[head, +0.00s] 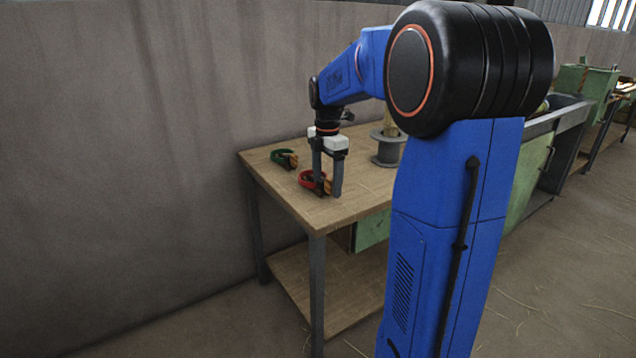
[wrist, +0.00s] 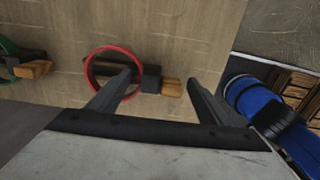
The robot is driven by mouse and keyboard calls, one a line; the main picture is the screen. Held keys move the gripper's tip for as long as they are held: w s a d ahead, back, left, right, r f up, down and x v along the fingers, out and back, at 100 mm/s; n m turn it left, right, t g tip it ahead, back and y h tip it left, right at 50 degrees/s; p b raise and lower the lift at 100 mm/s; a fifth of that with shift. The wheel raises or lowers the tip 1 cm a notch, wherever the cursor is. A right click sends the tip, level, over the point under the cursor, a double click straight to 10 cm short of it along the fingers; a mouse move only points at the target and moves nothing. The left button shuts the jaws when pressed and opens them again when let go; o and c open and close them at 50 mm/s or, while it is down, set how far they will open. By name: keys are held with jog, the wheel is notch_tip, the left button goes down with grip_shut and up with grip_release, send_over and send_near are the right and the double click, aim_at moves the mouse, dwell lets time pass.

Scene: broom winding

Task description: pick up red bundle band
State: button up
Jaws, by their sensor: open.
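The red bundle band (head: 306,179) lies on the wooden table near its front left corner. In the wrist view the red band (wrist: 88,77) is a ring with a dark block and a wooden piece (wrist: 171,87) at its right side. My gripper (head: 327,194) is open above the table at the band. In the wrist view my gripper (wrist: 162,84) has its fingers apart, with the dark block and wooden piece showing between the tips. The left finger overlaps part of the ring. I cannot tell whether the fingers touch anything.
A green band (head: 284,157) lies behind and left of the red one; it also shows at the wrist view's left edge (wrist: 8,45). A grey spool (head: 386,150) stands to the right on the table (head: 351,183). A wall runs along the left.

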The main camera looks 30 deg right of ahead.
jog(key=shift+c, duration=0.6)
jog(key=c, duration=1.1)
jog(key=shift+o, duration=0.2)
